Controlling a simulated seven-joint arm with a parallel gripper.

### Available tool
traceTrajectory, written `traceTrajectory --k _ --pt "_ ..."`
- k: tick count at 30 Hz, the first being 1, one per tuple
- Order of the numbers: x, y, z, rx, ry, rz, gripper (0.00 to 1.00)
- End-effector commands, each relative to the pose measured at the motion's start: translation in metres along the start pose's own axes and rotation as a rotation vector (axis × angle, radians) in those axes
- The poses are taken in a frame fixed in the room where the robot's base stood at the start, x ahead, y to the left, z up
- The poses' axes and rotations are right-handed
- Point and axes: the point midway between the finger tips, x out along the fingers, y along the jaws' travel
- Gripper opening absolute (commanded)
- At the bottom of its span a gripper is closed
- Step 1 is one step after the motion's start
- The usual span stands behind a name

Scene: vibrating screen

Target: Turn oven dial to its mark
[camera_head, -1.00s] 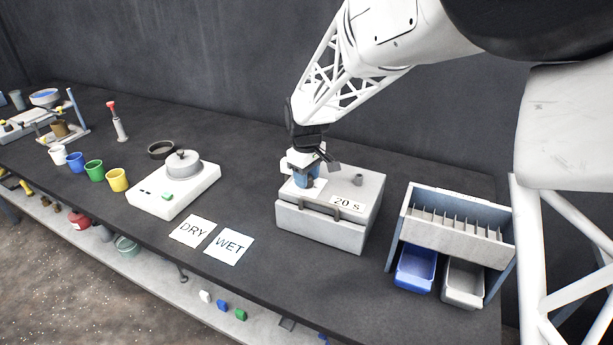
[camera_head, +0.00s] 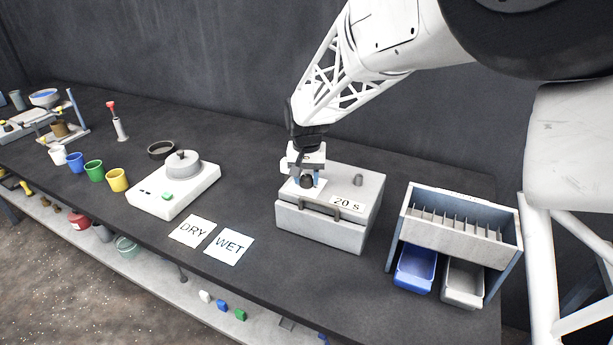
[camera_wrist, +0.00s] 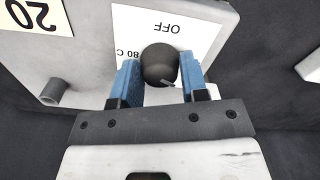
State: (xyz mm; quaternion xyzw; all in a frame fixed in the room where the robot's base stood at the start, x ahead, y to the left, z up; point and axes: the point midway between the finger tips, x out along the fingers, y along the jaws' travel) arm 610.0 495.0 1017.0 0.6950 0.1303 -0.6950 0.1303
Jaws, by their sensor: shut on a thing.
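The oven is a grey box (camera_head: 320,222) with a front handle and a "20 S" label on its top. Its dark round dial (camera_wrist: 158,65) sits on a white plate (camera_wrist: 126,38) printed "OFF" and "80 C". A light pointer line on the dial shows at its lower right in the wrist view, away from the "OFF" print. My gripper (camera_wrist: 160,78) is shut on the dial, one blue finger on each side. In the head view the dial (camera_head: 307,181) shows between the fingers.
A short grey stub (camera_head: 357,180) stands on the oven top. A slotted riffle box (camera_head: 455,232) with blue and grey bins is to the right. "DRY" and "WET" cards (camera_head: 229,246), a scale (camera_head: 173,193) and several coloured cups are to the left.

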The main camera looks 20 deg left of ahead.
Motion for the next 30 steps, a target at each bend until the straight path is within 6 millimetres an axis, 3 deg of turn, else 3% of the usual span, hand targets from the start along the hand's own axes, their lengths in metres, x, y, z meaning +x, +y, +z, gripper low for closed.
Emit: traceTrajectory --k 30 --pt "-0.0005 0.0000 0.0002 0.945 0.000 0.000 0.17"
